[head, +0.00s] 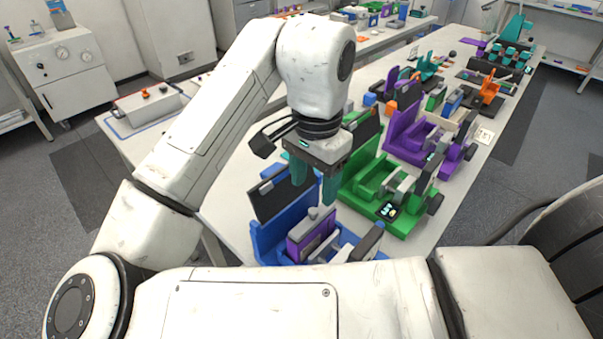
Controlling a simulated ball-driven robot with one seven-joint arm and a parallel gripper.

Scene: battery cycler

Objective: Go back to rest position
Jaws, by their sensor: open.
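My gripper (314,182) hangs at the end of my white arm, with two teal fingers pointing down. The fingers are apart, with nothing between them. It is above the blue cycler station (268,232) at the near end of the long table. A purple block with a grey top (311,236) sits in that blue station, below and apart from the fingertips. My arm hides part of the blue station's front.
A green station (375,185) stands right behind the blue one, then a purple station (412,137). More stations line the white table (232,190) to the far end. A grey box (148,104) sits at the table's left. Grey floor lies on the right.

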